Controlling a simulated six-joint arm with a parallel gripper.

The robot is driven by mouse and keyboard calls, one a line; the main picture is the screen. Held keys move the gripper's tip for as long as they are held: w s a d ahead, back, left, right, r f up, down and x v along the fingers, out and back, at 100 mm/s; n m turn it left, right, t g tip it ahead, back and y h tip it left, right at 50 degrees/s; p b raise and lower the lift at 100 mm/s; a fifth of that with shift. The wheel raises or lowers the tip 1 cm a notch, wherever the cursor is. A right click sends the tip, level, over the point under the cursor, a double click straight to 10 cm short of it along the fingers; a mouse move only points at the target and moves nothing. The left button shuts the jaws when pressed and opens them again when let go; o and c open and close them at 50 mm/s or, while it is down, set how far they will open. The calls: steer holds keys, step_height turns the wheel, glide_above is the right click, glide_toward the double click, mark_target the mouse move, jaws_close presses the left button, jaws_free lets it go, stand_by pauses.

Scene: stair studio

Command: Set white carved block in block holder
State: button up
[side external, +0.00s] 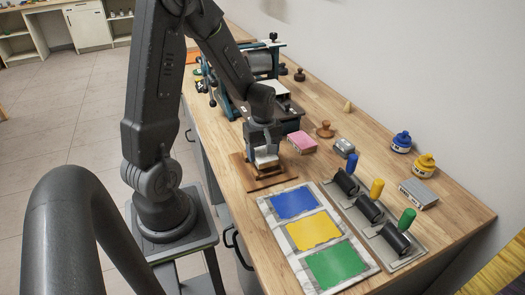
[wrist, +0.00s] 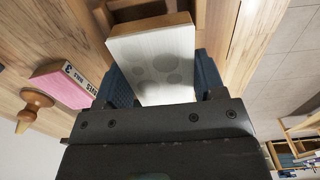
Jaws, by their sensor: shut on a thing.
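The white carved block (wrist: 155,55) has a pale top face with several grey round marks and wooden sides. My gripper (wrist: 160,85) is shut on it, with a blue finger pad on each side. In the side view my gripper (side external: 264,150) points down and the block (side external: 266,161) shows between its fingers. The wooden block holder (side external: 262,178) is directly below, on the table's near edge. The block is at or just above the holder; I cannot tell whether they touch. Part of the holder (wrist: 200,14) shows behind the block in the wrist view.
A pink box (side external: 301,142) and a wooden-knobbed stamp (side external: 325,129) stand to the right of the holder. A tray of blue, yellow and green ink sheets (side external: 268,212) lies in front. Rollers (side external: 369,210) lie beside it. A press (side external: 233,97) stands behind.

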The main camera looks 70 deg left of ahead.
steer(key=shift+f, duration=1.2)
stand_by(0.5)
steer(key=o, duration=1)
steer(key=shift+r, duration=0.1)
steer(key=shift+r, duration=3.95)
